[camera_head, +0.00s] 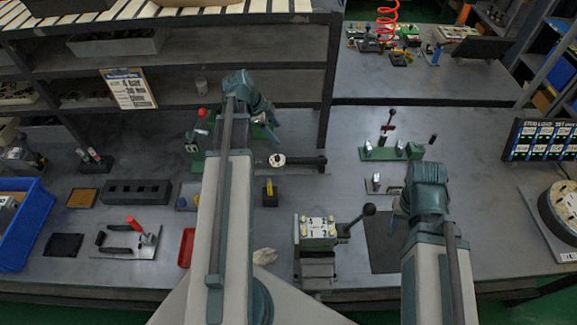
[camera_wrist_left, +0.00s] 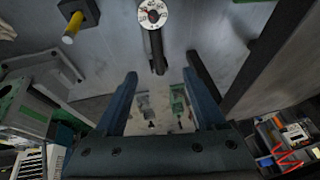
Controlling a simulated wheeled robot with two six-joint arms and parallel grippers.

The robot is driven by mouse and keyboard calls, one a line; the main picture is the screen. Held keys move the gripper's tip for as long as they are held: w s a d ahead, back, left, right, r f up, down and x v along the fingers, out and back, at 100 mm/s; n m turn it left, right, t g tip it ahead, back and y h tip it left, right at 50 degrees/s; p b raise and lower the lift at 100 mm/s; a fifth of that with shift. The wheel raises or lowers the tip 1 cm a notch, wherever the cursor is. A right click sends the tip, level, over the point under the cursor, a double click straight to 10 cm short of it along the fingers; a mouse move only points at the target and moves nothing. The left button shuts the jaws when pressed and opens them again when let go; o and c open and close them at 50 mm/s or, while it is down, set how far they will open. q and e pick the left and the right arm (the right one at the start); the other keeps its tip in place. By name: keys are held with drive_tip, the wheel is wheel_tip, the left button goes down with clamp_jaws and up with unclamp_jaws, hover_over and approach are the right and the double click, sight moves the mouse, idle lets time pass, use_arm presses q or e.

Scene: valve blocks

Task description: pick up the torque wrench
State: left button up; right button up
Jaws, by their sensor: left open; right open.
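The torque wrench, with a round white dial head (camera_head: 277,160) and a dark handle (camera_head: 310,163), lies on the grey bench right of my left forearm, handle pointing right. In the left wrist view its dial (camera_wrist_left: 153,14) is at the top edge and its handle (camera_wrist_left: 158,55) points down toward the gap between my fingers. My left gripper (camera_wrist_left: 161,76) is open and empty; in the head view its fingers (camera_head: 268,126) are partly hidden by the wrist, above the wrench in the picture. My right gripper (camera_head: 396,214) is open at the right, mostly hidden by its own wrist.
A valve block (camera_head: 317,228) with a black-knobbed lever stands in front of the wrench. A yellow-handled tool (camera_head: 269,189) stands close by. A shelf post (camera_head: 328,85) rises behind. A green fixture (camera_head: 390,153) stands to the right. A blue bin (camera_head: 22,232) is far left.

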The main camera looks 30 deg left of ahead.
use_arm(q)
wheel_tip(320, 180, down, 5)
drive_tip(key=b, duration=0.3)
drive_tip(key=shift+r+b, duration=0.2)
drive_tip(key=shift+b, duration=0.1)
use_arm(e)
wheel_tip(320, 180, down, 5)
drive_tip(key=shift+r, duration=0.2)
use_arm(q)
drive_tip(key=b, duration=0.8)
hover_over(289, 159)
drive_tip(key=s+a, duration=0.1)
drive_tip(key=s, duration=0.1)
drive_tip(key=f, duration=0.7)
drive_tip(key=shift+w+a+f, duration=0.1)
drive_tip(key=shift+w+f, duration=0.15)
drive_tip(key=shift+f, duration=0.1)
use_arm(e)
wheel_tip(289, 159, down, 8)
drive_tip(key=shift+r, duration=0.2)
use_arm(q)
drive_tip(key=shift+w+f, duration=0.1)
drive_tip(key=shift+f, duration=0.05)
use_arm(e)
drive_tip(key=shift+f, duration=0.2)
drive_tip(key=shift+r, duration=0.1)
